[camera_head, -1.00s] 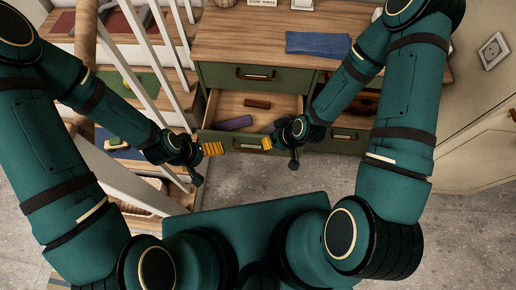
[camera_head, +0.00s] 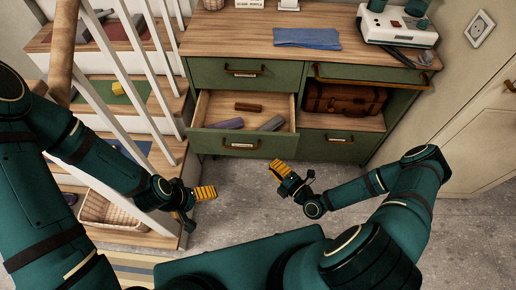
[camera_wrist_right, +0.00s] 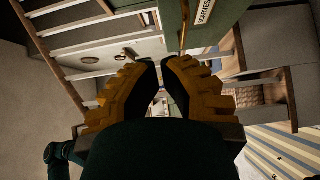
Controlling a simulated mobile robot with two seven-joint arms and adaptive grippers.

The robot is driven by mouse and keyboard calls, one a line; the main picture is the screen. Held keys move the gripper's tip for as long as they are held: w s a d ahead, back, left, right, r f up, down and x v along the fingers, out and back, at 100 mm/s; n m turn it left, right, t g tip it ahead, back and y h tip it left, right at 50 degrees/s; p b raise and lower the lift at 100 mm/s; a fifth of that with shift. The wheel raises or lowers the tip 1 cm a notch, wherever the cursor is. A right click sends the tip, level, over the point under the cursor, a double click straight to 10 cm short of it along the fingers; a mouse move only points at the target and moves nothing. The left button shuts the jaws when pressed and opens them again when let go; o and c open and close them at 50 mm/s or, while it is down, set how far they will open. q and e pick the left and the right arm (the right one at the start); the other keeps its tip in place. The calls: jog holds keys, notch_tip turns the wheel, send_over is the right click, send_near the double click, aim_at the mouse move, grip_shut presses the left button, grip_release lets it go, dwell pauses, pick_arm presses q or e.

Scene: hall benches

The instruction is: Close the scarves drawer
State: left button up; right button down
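The scarves drawer (camera_head: 215,142) is a green-fronted wooden drawer standing pulled out on the left of the green cabinet. Its label is too small to read in the head view, but a label reading SCARVES shows on a green front (camera_wrist_right: 186,25) in the right wrist view. Inside lie a brown item (camera_head: 248,107), a purple item (camera_head: 229,124) and a grey item (camera_head: 271,123). My right gripper (camera_head: 278,167) is just in front of the drawer's right corner, apart from its handle (camera_head: 240,146); a narrow gap shows between its empty fingers. My left gripper (camera_head: 206,192) is empty, left of the drawer front; its opening is unclear.
The cabinet top (camera_head: 225,40) bears a folded blue cloth (camera_head: 307,38) and a white machine (camera_head: 396,25). A brown case (camera_head: 343,98) sits in the right compartment. A stair railing (camera_head: 120,75) and wicker basket (camera_head: 112,211) stand left. Floor before the cabinet is clear.

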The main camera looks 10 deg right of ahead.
aim_at(257, 139)
jog(key=x, duration=0.4)
jog(key=d+b+x, duration=0.1)
jog(key=x, duration=0.3)
jog(key=w+d+b+x, duration=0.1)
jog(key=x, duration=0.3)
pick_arm(q)
jog(key=shift+w+f+b, duration=0.15)
jog(key=shift+f+b, duration=0.05)
jog(key=shift+f, duration=0.5)
jog(key=shift+w+f+b, duration=0.15)
jog(key=shift+f, duration=0.55)
pick_arm(e)
jog(key=shift+w+d, duration=0.15)
jog(key=shift+w, duration=0.4)
pick_arm(q)
jog(key=shift+r, duration=0.1)
